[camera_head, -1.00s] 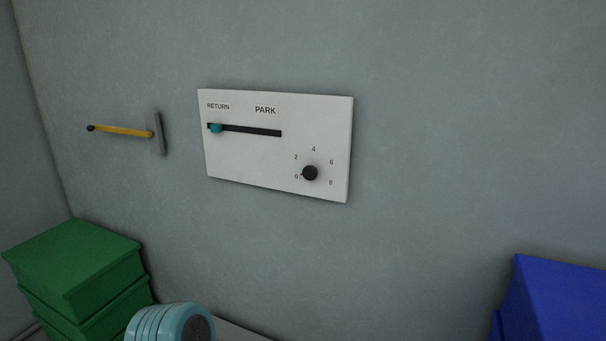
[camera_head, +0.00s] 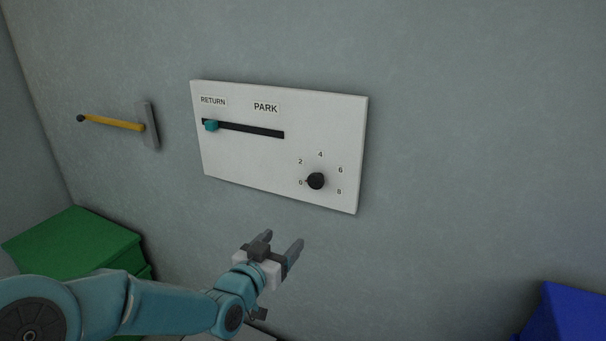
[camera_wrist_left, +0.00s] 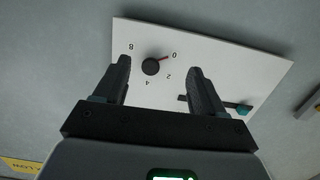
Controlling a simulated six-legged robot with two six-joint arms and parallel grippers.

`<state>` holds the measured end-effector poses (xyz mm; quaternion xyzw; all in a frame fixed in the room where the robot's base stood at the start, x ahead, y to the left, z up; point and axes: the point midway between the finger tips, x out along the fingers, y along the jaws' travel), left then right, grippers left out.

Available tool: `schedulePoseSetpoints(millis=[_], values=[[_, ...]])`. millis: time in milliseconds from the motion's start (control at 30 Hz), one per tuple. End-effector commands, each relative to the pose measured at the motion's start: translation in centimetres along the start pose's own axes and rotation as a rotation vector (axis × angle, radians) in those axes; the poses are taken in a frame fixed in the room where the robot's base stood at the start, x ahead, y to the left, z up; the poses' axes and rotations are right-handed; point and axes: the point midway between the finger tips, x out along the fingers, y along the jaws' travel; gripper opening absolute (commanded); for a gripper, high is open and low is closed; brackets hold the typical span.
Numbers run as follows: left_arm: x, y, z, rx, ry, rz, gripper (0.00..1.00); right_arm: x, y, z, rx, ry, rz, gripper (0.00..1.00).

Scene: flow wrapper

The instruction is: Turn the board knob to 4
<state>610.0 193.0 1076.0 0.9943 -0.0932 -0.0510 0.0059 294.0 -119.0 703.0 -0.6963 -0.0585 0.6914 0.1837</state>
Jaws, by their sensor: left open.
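A white board (camera_head: 245,165) is fixed on the grey wall. Its black round knob (camera_head: 316,181) sits at the lower right, with the numbers 0, 2, 4, 6 and 8 around it. In the left wrist view the knob (camera_wrist_left: 151,67) shows a red pointer mark directed at 0. My left gripper (camera_head: 281,243) is open and empty, below the board and to the lower left of the knob in the head view. In the left wrist view the knob appears between the two fingers (camera_wrist_left: 160,75), farther off and untouched. My right gripper is not in view.
A slot with a teal slider (camera_head: 211,126) at its RETURN end lies on the board's left half. Green boxes (camera_head: 70,240) stand lower left, a blue box (camera_head: 572,318) lower right.

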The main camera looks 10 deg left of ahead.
Motion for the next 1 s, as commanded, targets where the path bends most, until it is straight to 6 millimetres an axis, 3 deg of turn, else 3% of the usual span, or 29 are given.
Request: schedulePoseSetpoints(millis=[33,133,233,367,800,1000], values=[[-0.4,0.1,-2.5,0.008,0.035,-0.001,0.70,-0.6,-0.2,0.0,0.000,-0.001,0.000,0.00],[-1.1,0.3,-5.0,0.016,0.076,0.000,0.70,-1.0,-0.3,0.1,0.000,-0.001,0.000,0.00],[-1.5,0.7,-6.3,0.020,0.095,0.005,0.70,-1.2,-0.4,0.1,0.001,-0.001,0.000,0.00],[-0.7,1.0,-6.7,0.020,0.096,0.011,0.70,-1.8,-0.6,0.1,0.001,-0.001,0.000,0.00],[9.2,0.9,-7.7,0.018,0.093,0.008,0.70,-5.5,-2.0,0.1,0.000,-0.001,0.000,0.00],[12.8,0.8,-7.9,0.019,0.095,0.007,0.70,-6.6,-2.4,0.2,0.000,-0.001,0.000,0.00]])
